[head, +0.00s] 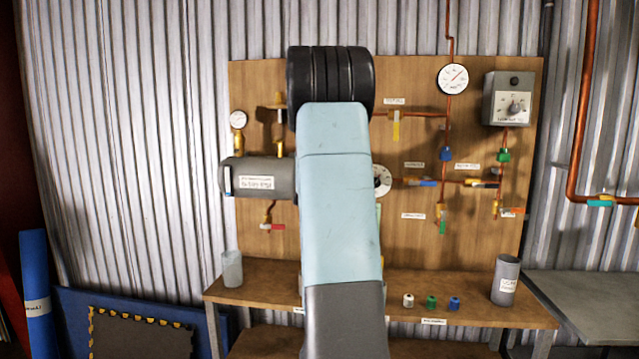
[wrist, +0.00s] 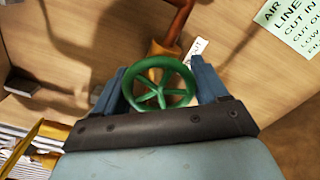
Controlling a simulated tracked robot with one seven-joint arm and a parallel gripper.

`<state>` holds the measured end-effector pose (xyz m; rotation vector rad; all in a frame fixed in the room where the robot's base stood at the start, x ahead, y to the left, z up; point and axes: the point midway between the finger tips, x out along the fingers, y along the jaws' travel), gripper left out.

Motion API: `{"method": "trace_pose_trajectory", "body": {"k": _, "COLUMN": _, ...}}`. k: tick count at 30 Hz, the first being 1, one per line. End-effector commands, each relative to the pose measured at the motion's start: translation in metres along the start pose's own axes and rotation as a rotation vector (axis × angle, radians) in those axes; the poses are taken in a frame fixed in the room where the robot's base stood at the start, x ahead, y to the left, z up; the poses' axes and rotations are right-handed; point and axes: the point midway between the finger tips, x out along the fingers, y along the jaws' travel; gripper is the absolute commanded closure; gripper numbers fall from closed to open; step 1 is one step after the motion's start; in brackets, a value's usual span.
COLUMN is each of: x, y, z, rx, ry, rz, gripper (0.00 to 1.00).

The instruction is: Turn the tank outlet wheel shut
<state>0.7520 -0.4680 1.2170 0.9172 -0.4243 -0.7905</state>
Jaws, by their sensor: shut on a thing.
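A green handwheel with spokes (wrist: 157,92) sits in the middle of the wrist view, in front of a brass valve body (wrist: 163,52) on a copper pipe. My gripper (wrist: 158,78) has one blue finger on each side of the wheel and is shut on its rim. A small white label behind the wheel is mostly covered. In the head view the grey tank (head: 236,179) lies on the wooden board at left, its right end hidden. My arm hides the wheel and my gripper there.
The wooden board (head: 480,233) carries gauges, copper pipes and several coloured valves. A grey control box (head: 508,99) is at upper right. The shelf (head: 275,290) holds grey cups and small coloured caps. A green text card (wrist: 290,30) and a yellow lever (wrist: 27,140) show in the wrist view.

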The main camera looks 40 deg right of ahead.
Motion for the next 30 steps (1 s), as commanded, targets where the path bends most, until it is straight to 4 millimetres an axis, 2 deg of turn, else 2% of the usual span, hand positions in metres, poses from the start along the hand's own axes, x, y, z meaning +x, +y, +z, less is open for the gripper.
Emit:
{"method": "trace_pose_trajectory", "body": {"k": 1, "x": 0.000, "y": -0.002, "z": 0.000, "rx": 0.000, "ry": 0.001, "rz": -0.003, "gripper": 0.43}}
{"method": "trace_pose_trajectory", "body": {"k": 5, "x": 0.000, "y": -0.002, "z": -0.001, "rx": -0.001, "ry": 0.001, "rz": -0.003, "gripper": 0.55}}
{"method": "trace_pose_trajectory", "body": {"k": 6, "x": -0.015, "y": 0.006, "z": -0.011, "rx": 0.001, "ry": 0.006, "rz": -0.001, "gripper": 0.58}}
{"method": "trace_pose_trajectory", "body": {"k": 9, "x": -0.004, "y": 0.000, "z": -0.004, "rx": 0.001, "ry": 0.003, "rz": -0.003, "gripper": 0.57}}
{"method": "trace_pose_trajectory", "body": {"k": 17, "x": 0.000, "y": -0.001, "z": -0.001, "rx": 0.067, "ry": 0.002, "rz": -0.002, "gripper": 0.57}}
{"method": "trace_pose_trajectory", "body": {"k": 30, "x": 0.000, "y": 0.000, "z": 0.001, "rx": 0.420, "ry": -0.001, "rz": -0.003, "gripper": 0.57}}
